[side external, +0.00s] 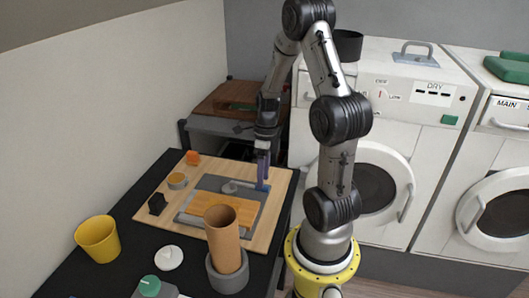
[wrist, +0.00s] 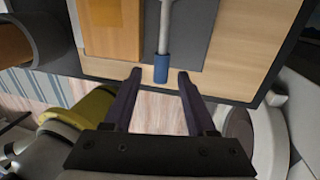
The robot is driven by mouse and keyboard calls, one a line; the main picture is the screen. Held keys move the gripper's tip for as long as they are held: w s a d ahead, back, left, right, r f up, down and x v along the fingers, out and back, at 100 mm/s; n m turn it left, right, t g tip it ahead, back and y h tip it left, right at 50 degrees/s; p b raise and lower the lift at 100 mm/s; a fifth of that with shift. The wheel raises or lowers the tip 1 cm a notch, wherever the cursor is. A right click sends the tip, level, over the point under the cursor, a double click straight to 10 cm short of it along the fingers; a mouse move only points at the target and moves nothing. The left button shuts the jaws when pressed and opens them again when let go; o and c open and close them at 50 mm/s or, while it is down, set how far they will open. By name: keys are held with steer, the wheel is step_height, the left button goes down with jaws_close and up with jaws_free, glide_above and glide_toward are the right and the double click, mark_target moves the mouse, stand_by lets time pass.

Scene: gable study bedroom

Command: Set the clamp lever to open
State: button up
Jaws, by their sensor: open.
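The clamp lever (side external: 243,186) is a grey bar with a blue grip, lying over a grey plate (side external: 258,212) on the light wooden board. In the wrist view the bar (wrist: 165,28) runs down to the blue grip (wrist: 161,69). My gripper (side external: 263,180) is at the lever's blue end. In the wrist view my gripper (wrist: 159,76) is open, with one finger on each side of the blue grip and visible gaps to both. The lever's pivot is out of the wrist view. An orange-brown wooden panel (side external: 222,206) lies beside the lever on the plate.
A brown cylinder (side external: 222,235) stands in a grey holder in front of the board. White machines (side external: 420,150) stand at right.

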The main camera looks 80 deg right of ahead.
step_height(320, 180, up, 11)
steer(key=d, duration=0.2)
steer(key=shift+d+r, duration=0.1)
stand_by(0.4)
steer(key=w+a+r+n+t+h, duration=0.1)
steer(key=w+a+r+n, duration=0.1)
steer(key=a+r+n, duration=0.3)
steer(key=w+a+r+n+t+h, duration=0.1)
steer(key=w+a+r+n, duration=0.15)
steer(key=a, duration=0.55)
steer(key=s+a+n+t, duration=0.1)
steer(key=s+a+n, duration=0.3)
steer(key=n, duration=1)
steer(key=s+a+r+n+t, duration=0.1)
steer(key=s+a+n, duration=0.3)
steer(key=n, duration=1)
steer(key=shift+a+r+n+t, duration=0.15)
steer(key=shift+a+n+t, duration=0.2)
steer(key=shift+a+t, duration=0.45)
